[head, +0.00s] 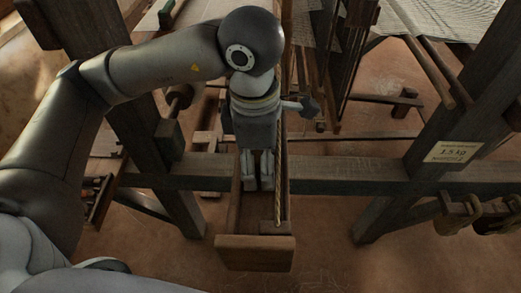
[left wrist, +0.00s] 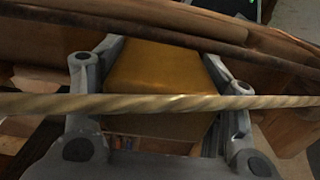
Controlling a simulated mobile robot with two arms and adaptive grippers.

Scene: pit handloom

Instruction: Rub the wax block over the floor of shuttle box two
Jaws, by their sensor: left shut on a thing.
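The shuttle box, a long narrow wooden trough, runs towards me in the middle of the head view, with its end wall (head: 255,253) nearest. No number shows on it. My left gripper (head: 258,184) points down between its side walls. In the left wrist view, the left gripper (left wrist: 160,85) is shut on an amber wax block (left wrist: 160,70), with a finger on each side. In the head view the block is hidden by the fingers, so I cannot tell whether it touches the floor. A twisted cord (head: 279,180) runs along the box's right side and crosses before the block in the wrist view (left wrist: 270,102). My right gripper is out of view.
A wooden crossbeam (head: 345,175) passes by the box. A loom post (head: 430,130) at right bears a paper label (head: 453,151), with wooden pieces (head: 465,215) hanging below. A tool tray (head: 100,200) is at left. Bare floor (head: 320,255) lies in front.

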